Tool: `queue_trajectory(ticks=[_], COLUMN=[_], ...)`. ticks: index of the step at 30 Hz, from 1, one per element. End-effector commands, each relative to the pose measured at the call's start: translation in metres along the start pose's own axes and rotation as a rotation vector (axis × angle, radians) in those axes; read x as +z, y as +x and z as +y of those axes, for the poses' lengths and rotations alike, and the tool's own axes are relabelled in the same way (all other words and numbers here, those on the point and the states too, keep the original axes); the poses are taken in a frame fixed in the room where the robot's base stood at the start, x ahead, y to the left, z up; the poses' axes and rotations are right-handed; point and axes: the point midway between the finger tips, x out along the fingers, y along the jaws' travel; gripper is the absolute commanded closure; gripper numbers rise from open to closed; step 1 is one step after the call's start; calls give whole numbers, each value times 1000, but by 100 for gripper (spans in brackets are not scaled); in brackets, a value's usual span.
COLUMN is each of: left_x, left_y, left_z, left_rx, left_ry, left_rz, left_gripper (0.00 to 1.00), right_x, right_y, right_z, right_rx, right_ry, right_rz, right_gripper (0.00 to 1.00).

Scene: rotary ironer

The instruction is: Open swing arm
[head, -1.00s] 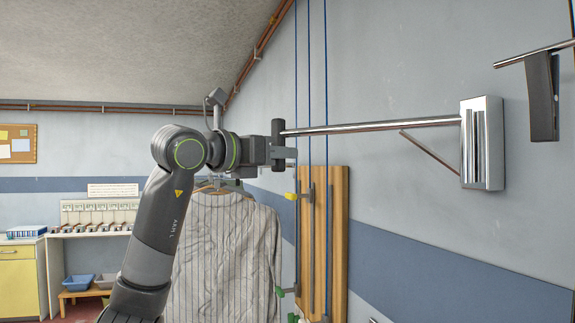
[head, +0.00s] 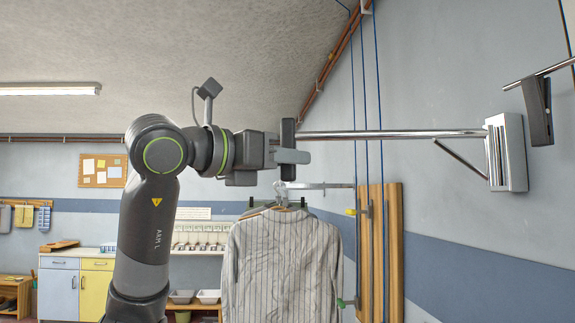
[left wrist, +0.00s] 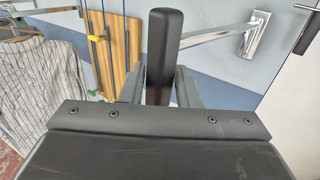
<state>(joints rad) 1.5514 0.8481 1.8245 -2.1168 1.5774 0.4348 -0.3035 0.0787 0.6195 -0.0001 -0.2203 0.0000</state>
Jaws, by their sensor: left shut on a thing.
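The swing arm (head: 400,134) is a chrome bar reaching out from a metal wall bracket (head: 507,152) at the right, with a diagonal brace under it. A dark upright handle (head: 287,148) sits at its free end. My left gripper (head: 290,157) is shut on this handle. In the left wrist view the black handle (left wrist: 163,55) stands between the fingers, with the bar (left wrist: 215,33) running off right to the bracket (left wrist: 255,36). My right gripper is not in view.
A striped shirt (head: 285,265) hangs on a hanger beyond and below my gripper. A wooden board (head: 393,250) and blue cords (head: 381,100) are along the right wall. Another bar with a dark handle (head: 538,110) is at the far right. Cabinets (head: 60,285) stand at the back left.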

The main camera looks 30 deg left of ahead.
Motion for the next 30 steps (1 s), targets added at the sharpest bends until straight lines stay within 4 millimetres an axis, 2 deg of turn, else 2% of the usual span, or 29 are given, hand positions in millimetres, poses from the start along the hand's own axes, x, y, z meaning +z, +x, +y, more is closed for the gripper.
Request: queue_trajectory(ticks=[6,18,19,22,30], left_x=[1,1,1,1,0], left_y=[-4,-5,-5,-5,-5], left_z=[-7,-8,-8,-8,-6], left_rx=[-8,-9,-9,-7,-4], left_ry=[-2,-3,-3,-2,-2], left_rz=[-4,-5,-5,-4,-2], left_gripper=[100,100,70,57,56], right_x=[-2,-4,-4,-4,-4], right_y=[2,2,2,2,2], right_z=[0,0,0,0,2], right_rx=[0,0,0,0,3], right_ry=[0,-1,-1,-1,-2], right_rz=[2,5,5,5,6], right_gripper=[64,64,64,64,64])
